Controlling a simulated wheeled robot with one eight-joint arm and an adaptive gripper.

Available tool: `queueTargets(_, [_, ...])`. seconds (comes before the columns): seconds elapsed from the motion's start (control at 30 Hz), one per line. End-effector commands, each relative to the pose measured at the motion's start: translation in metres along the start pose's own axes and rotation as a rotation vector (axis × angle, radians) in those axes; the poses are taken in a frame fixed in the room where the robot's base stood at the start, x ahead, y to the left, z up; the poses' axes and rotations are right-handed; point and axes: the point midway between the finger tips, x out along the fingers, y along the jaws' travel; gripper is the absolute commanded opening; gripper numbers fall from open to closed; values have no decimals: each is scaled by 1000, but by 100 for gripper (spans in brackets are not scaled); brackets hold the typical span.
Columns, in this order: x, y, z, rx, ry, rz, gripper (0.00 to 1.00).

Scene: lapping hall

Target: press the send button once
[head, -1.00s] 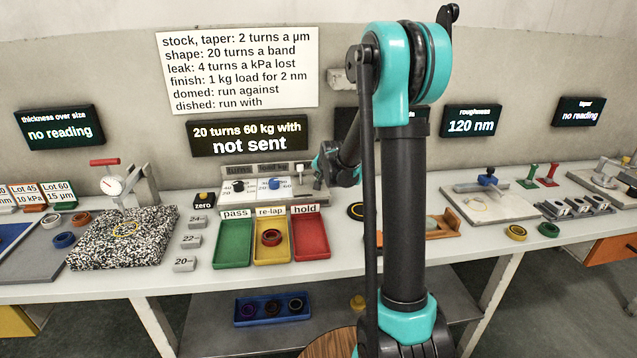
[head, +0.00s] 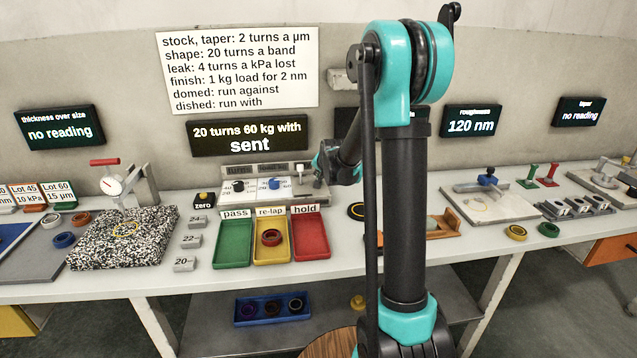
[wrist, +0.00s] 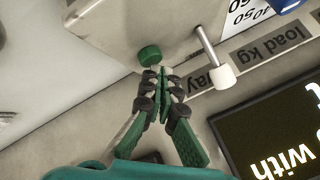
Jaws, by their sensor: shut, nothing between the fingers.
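The control panel (head: 262,170) stands at the back of the bench with a black knob (head: 238,186) and a blue knob (head: 274,183). In the wrist view a round green button (wrist: 149,56) sits on the panel; no send label is readable on it. My gripper (wrist: 161,73) is shut and empty, its fingertips right at the green button; I cannot tell whether they touch it. In the head view my arm hides the button and fingertips. The display (head: 249,136) above the panel reads "20 turns 60 kg with" and "sent".
A lever with a white tip (wrist: 222,76) stands beside the button, close to my gripper. Green (head: 233,243), yellow (head: 271,254) and red (head: 309,238) trays lie in front of the panel; a ring (head: 271,237) is in the yellow one. A black-and-yellow zero button (head: 203,199) is left.

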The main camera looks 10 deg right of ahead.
Motion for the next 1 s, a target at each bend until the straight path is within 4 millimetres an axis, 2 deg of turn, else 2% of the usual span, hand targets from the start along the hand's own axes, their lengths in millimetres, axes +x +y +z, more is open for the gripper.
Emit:
queueTargets(0.57, [-9, -6, -6, 0, 0, 0, 0])
queueTargets(1.0, [-36, -26, -26, 0, 0, 0, 0])
